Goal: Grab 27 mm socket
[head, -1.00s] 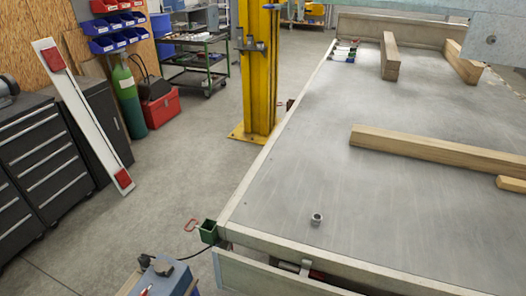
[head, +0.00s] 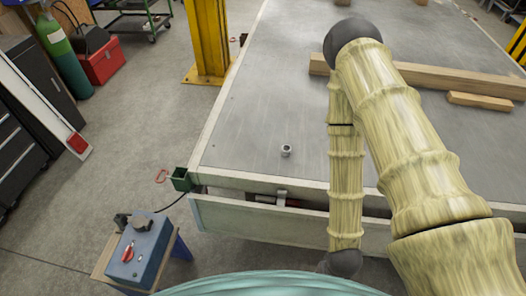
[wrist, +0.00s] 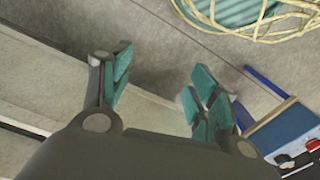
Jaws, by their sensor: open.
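The 27 mm socket (head: 286,150), a small grey metal cylinder, stands alone on the grey trailer deck (head: 262,105) near its front edge in the head view. My gripper (wrist: 160,88) is open and empty in the wrist view, with teal pads on its fingers. The wrist view shows floor and a pale frame beam beneath it, and the socket is not in that view. In the head view my arm rises over the deck to the right of the socket, and the gripper itself cannot be made out there.
Wooden beams (head: 430,76) lie across the deck behind my arm. A raised rail (head: 250,183) runs along the deck's front edge. A blue control box (head: 140,252) stands at front left; it also shows in the wrist view (wrist: 285,135). The deck around the socket is clear.

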